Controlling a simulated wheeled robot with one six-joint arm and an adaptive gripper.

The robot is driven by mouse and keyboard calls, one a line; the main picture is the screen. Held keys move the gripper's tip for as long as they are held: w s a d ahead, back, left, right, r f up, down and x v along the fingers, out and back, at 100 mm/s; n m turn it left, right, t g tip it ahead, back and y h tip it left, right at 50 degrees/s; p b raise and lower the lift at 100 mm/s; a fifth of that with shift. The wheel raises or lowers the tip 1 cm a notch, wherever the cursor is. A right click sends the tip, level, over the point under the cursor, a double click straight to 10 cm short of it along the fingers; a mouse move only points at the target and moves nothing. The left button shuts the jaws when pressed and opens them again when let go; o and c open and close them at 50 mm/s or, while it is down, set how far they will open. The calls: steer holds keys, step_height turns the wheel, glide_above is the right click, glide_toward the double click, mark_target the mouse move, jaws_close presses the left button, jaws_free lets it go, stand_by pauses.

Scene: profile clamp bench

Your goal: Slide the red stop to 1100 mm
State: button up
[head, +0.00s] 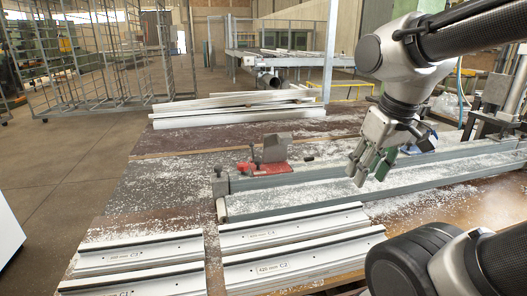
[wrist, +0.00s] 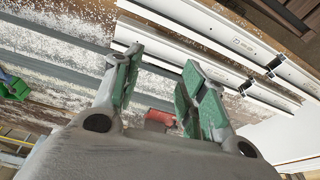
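The red stop (head: 265,168) sits on the grey rail (head: 320,173) near its left end, with a grey upright plate behind its red body. In the wrist view the red stop (wrist: 158,117) shows partly, beyond the palm and between the fingers. My gripper (head: 370,170) has green finger pads and hangs above the rails, well to the right of the stop. It also shows in the wrist view (wrist: 160,85), with its fingers apart and nothing between them. It does not touch the stop. No scale that I can read shows on the rail.
White labelled profiles (head: 305,262) lie on the front of the bench. More long profiles (head: 240,108) are stacked at the back. A grey end block (head: 220,185) stands at the rail's left end. A green part (wrist: 14,88) shows at the left of the wrist view. White shavings cover the bench.

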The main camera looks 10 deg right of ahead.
steer(key=w+a+f+n+g+h, duration=0.1)
steer(key=w+a+f+n+g, duration=0.15)
steer(key=w+a+n, duration=0.6)
steer(key=n+t+h, duration=0.1)
steer(key=n+h, duration=0.2)
steer(key=n, duration=0.8)
glide_toward(258, 160)
steer(key=shift+w+a+f, duration=0.1)
steer(key=shift+a+f, duration=0.15)
steer(key=shift+f, duration=0.3)
steer(key=shift+n, duration=0.85)
steer(key=x, duration=0.8)
steer(key=shift+d+r, duration=0.15)
steer(key=shift+d, duration=0.15)
jaws_close()
